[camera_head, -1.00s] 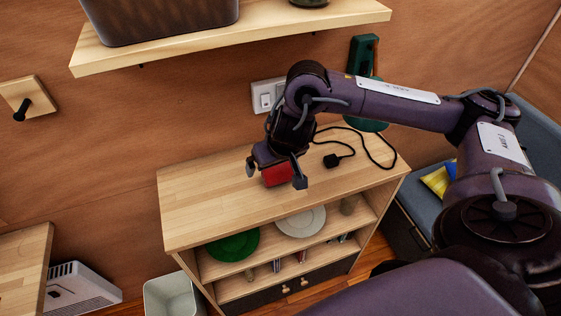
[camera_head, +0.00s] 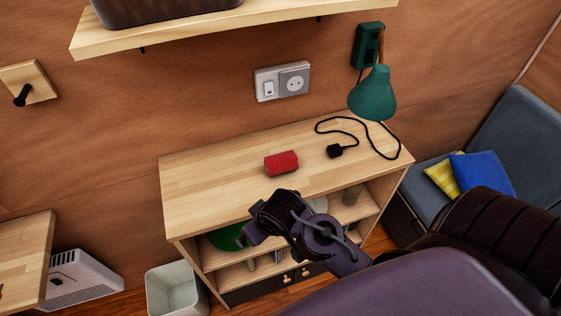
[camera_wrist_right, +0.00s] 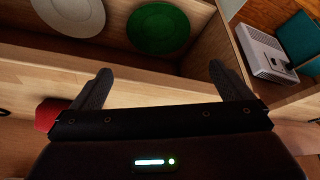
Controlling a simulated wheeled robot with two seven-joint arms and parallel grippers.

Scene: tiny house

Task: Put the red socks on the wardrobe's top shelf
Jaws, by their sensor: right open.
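The red socks (camera_head: 281,163), a small folded red bundle, lie on the wooden top of the low shelf unit (camera_head: 205,185). My right gripper (camera_head: 252,228) is in front of the unit's front edge, nearer to me than the socks and apart from them. In the right wrist view its two fingers (camera_wrist_right: 160,85) are spread with nothing between them. A red patch (camera_wrist_right: 48,113) at the left of that view, partly hidden by the gripper, is probably the socks. No wardrobe can be made out. My left gripper is not in view.
A green lamp (camera_head: 372,93) and a black cable with plug (camera_head: 335,151) are at the unit's right. A green plate (camera_head: 226,238) sits on a lower shelf. A wall shelf (camera_head: 290,22) hangs above. A bin (camera_head: 172,290) stands at lower left.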

